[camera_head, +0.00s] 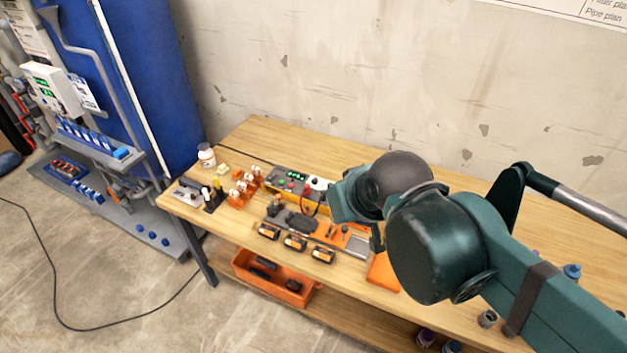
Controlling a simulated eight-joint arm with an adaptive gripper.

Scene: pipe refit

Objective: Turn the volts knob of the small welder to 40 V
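A small yellow box with a dark front panel, which looks like the small welder (327,209), stands on the wooden table. Its panel shows green lit digits, a red button and a round white knob near its right end. The digits and knob marks are too small to read, and I cannot tell which knob is the volts knob. My teal wrist is close to the right of the welder in the picture and hides part of its right side. My gripper's fingers cannot be made out behind and below the wrist, so its opening and any contact are hidden.
Orange clamps (244,190) and a white bottle (206,155) stand left of the welder. An orange tool tray (357,243) lies in front. An orange bin (262,284) sits on the lower shelf. The table (258,135) is clear behind the welder, before the wall.

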